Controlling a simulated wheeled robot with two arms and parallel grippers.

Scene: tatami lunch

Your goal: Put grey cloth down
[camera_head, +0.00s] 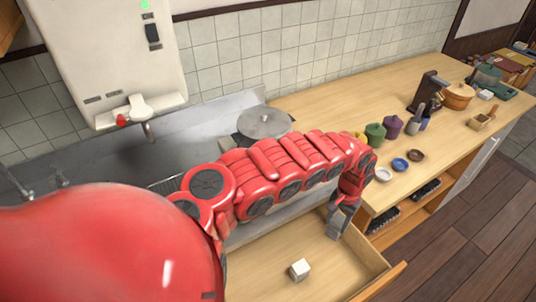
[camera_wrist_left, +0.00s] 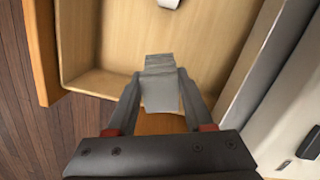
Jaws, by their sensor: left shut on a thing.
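The grey cloth (camera_wrist_left: 160,85) is a small folded grey piece between the fingertips of my left gripper (camera_wrist_left: 160,90) in the left wrist view. The fingers are shut on it from both sides. In the head view my left gripper (camera_head: 342,212) points down over the right part of an open wooden drawer (camera_head: 250,272). The cloth is hard to tell from the grey fingers there. In the left wrist view the drawer (camera_wrist_left: 105,35) lies beneath the cloth; I cannot tell whether the cloth touches its floor. My right gripper is not in view.
A lidded pot (camera_head: 263,124) stands behind my arm.

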